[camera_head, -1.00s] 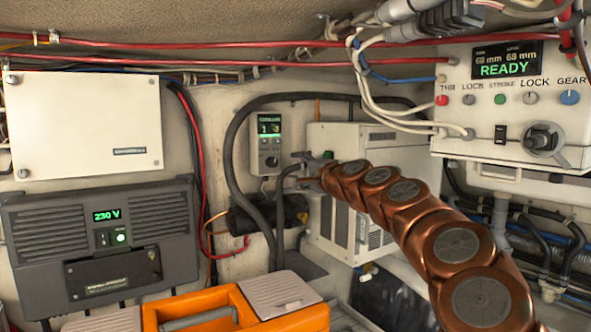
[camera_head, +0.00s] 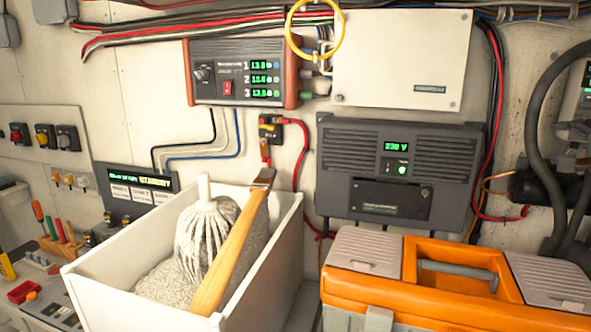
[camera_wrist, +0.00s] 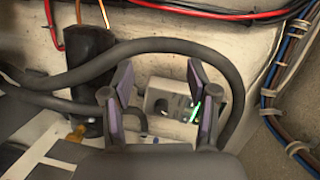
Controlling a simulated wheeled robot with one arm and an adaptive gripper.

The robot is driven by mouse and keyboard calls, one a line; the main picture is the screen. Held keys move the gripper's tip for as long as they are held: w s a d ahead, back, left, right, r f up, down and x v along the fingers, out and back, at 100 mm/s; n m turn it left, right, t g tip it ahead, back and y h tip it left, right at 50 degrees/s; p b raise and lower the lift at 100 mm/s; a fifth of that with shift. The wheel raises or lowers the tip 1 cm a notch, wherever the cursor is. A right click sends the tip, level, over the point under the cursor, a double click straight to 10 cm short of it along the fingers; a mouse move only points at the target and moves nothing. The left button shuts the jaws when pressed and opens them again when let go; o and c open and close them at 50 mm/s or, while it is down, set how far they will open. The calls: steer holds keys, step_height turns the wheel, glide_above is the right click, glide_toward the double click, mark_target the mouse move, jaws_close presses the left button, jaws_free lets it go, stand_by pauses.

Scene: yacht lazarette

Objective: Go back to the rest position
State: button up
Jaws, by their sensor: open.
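My gripper (camera_wrist: 158,75) shows in the wrist view with its two fingers spread and nothing held between them. Behind and between the fingers is a small grey control box (camera_wrist: 165,100) on the wall, with a lit green display partly hidden by the right finger. The gap between fingers and box is hard to judge. A thick dark hose (camera_wrist: 170,47) arches behind the fingers. My arm and gripper are not in the head view.
An orange toolbox (camera_head: 400,290) and a white bin (camera_head: 265,255) holding a mop-like head and wooden handle stand in front. Behind are a dark 230 V unit (camera_head: 345,165), a white panel (camera_head: 400,60) and a three-display unit (camera_head: 215,75). Red cables (camera_wrist: 220,12) cross the wrist view's top.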

steer(key=w+a+f+n+g+y, duration=0.2)
steer(key=a+f+n+y, duration=0.15)
steer(key=a, duration=0.95)
steer(key=s+a+f+n+g, duration=0.2)
steer(key=a+f, duration=0.3)
steer(key=a, duration=0.1)
steer(key=s+a+f+n+g+y, duration=0.1)
steer(key=s+a+f+n+g, duration=0.1)
steer(key=a+f, duration=0.3)
steer(key=s+a+f+n+g+y, duration=0.1)
steer(key=s+a+f+n+g, duration=0.2)
steer(key=a, duration=0.5)
steer(key=shift+s+a+f+n, duration=0.15)
steer(key=shift+s+f+n, duration=0.1)
steer(key=shift+f, duration=0.4)
steer(key=shift+s+a+f+n, duration=0.1)
steer(key=shift+s+f+n, duration=0.1)
steer(key=shift+f, duration=0.45)
steer(key=s+f+n+g+h, duration=0.2)
steer(key=s+f+g, duration=0.2)
steer(key=s+f, duration=0.5)
steer(key=s+a+f+n+g+h+b, duration=0.1)
steer(key=s+f+g, duration=0.4)
steer(key=s+f, duration=0.5)
steer(key=shift+s+a+f+n+h+b, duration=0.25)
steer(key=shift+s+n+h, duration=0.55)
steer(key=shift+s, duration=2.9)
